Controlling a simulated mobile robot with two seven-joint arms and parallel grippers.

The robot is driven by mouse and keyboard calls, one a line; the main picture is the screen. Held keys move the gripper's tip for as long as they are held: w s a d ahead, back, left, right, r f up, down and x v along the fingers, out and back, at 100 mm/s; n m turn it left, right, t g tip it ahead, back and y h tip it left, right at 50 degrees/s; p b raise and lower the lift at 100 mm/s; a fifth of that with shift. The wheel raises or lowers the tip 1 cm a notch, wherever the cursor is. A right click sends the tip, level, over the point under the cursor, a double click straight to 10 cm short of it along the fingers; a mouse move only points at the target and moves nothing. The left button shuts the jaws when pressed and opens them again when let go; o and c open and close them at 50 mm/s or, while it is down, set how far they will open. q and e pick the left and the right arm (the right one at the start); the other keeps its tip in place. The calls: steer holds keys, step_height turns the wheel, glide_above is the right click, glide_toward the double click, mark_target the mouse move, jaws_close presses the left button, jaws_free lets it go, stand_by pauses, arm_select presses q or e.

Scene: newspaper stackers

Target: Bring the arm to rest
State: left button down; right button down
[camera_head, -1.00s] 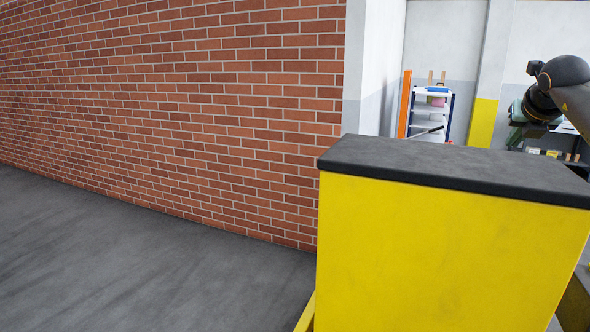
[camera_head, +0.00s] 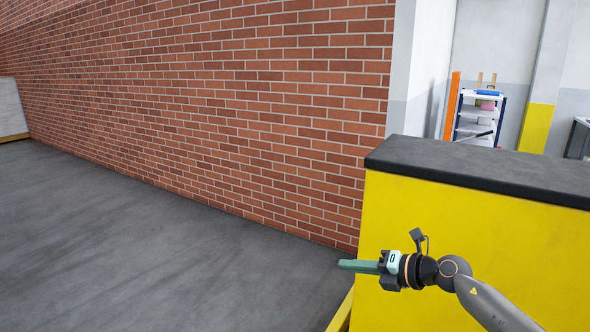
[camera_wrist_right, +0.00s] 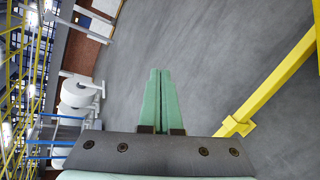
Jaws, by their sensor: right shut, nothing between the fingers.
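My right gripper (camera_head: 345,265) shows in the head view at the lower right, in front of the yellow block, with its green fingers pointing left over the grey floor. In the right wrist view its green fingers (camera_wrist_right: 160,75) lie side by side, shut with nothing between them. The right arm comes in from the lower right corner of the head view. My left gripper and left arm are not in view.
A yellow block with a black top (camera_head: 480,170) stands behind my right arm. A red brick wall (camera_head: 220,110) runs along the back. A shelf (camera_head: 478,118) stands beyond the block. The grey floor (camera_head: 150,250) on the left is clear. A yellow rail (camera_wrist_right: 275,82) crosses the wrist view.

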steer(key=s+a+f+m+t+y, duration=0.1)
steer(key=s+a+f+m+t, duration=0.45)
steer(key=s+f+m, duration=0.55)
steer(key=s+d+f+m+g+h, duration=0.2)
steer(key=s+d+f+m+h, duration=0.2)
steer(key=s+f+m, duration=0.5)
steer(key=s+d+f+m+g+h, duration=0.2)
steer(key=s+d+f+m+h, duration=0.3)
steer(key=s+f+m, duration=0.5)
steer(key=s+m, duration=0.1)
steer(key=s, duration=0.5)
steer(key=shift+s+d+f+m+g+h, duration=0.15)
steer(key=shift+s+f+m+g+h, duration=0.15)
steer(key=shift+g, duration=0.05)
